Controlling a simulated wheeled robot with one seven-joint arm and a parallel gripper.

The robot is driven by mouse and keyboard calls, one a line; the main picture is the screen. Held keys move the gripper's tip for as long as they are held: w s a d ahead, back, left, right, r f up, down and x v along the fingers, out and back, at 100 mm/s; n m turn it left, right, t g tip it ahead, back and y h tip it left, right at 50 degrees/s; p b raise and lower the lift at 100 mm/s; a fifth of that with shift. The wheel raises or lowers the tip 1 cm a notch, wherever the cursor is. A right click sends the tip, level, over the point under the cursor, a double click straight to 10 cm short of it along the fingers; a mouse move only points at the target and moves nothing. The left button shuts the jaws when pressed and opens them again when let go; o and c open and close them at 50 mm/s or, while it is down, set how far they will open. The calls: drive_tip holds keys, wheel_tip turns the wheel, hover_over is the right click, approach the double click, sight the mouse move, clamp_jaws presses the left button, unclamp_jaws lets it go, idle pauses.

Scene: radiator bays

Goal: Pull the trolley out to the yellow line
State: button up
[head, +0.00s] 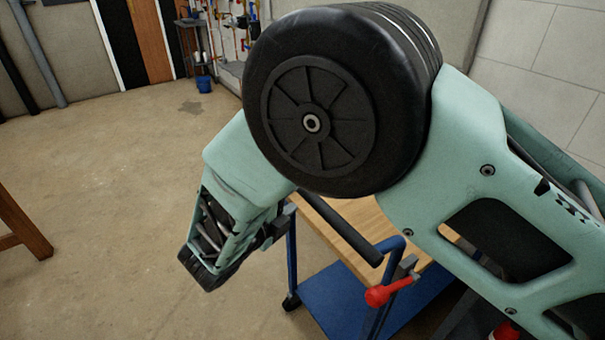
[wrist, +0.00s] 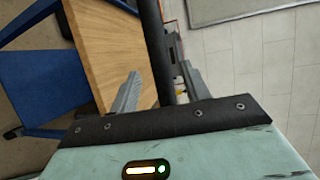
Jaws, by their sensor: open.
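The trolley has a wooden top (head: 375,218) and a blue frame with a lower shelf (head: 340,300); it stands at the lower middle of the head view. Its black handle bar (head: 345,230) runs along the near side, with a red-knobbed lever (head: 385,292) close to its near end. In the wrist view the handle bar (wrist: 154,45) passes between the two fingers of my gripper (wrist: 160,72). The fingers are open, with gaps beside the bar. In the head view my gripper (head: 282,222) is partly hidden at the bar's far end. No yellow line shows.
The concrete floor (head: 120,190) left of the trolley is clear. A wooden leg (head: 22,225) stands at the left edge. A blue bucket (head: 204,84) and a small stand are at the back. A pale wall (head: 555,70) rises at the right.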

drive_tip(key=shift+p+x, duration=0.45)
drive_tip(key=shift+x, duration=2.1)
clamp_jaws()
drive_tip(key=shift+s+a, duration=0.1)
drive_tip(key=shift+a, duration=0.05)
